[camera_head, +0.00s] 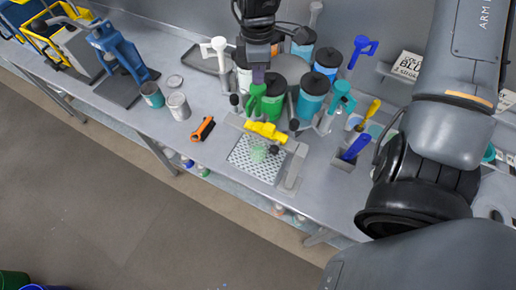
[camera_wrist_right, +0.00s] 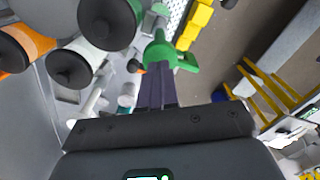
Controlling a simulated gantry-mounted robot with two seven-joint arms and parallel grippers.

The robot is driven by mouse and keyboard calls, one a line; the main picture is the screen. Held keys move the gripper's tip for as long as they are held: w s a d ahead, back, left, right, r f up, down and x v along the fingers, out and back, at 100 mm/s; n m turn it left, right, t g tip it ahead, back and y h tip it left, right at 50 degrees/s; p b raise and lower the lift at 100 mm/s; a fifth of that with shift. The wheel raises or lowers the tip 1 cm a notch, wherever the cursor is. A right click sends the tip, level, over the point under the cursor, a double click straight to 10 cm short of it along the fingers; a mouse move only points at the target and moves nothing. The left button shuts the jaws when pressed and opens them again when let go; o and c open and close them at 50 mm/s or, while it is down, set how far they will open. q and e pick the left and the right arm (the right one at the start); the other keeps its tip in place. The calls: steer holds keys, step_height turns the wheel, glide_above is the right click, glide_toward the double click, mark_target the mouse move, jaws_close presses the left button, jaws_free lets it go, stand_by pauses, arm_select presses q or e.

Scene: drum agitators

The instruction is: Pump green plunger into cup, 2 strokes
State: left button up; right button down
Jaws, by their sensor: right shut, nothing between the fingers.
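My right gripper (camera_head: 258,76) is shut and empty, with its dark purple fingers pointing down onto the green plunger (camera_head: 257,92). The fingertips are at the top of the plunger, seemingly touching it. In the right wrist view the shut fingers (camera_wrist_right: 156,82) end at the green plunger head (camera_wrist_right: 162,50). The plunger stands by the green can (camera_head: 273,107) in the can row. A small pale green cup (camera_head: 258,153) sits on the perforated drip tray (camera_head: 242,162), in front of the plunger and below a yellow part. My left gripper is not in view.
A yellow nozzle-like piece (camera_head: 266,131) lies over the grey frame around the tray. Blue (camera_head: 361,48), teal (camera_head: 341,95) and white (camera_head: 216,48) plungers stand nearby. An orange-handled brush (camera_head: 202,128) lies left of the tray.

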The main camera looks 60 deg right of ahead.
mark_target(258, 87)
steer(key=shift+f, duration=0.1)
stand_by(0.4)
steer(key=shift+f, duration=0.15)
steer(key=shift+f+b, duration=2.55)
steer(key=shift+f, duration=0.3)
steer(key=shift+r, duration=0.15)
steer(key=shift+r+p, duration=0.35)
steer(key=shift+p, duration=0.05)
steer(key=shift+r+p, duration=1.75)
steer(key=shift+r, duration=0.85)
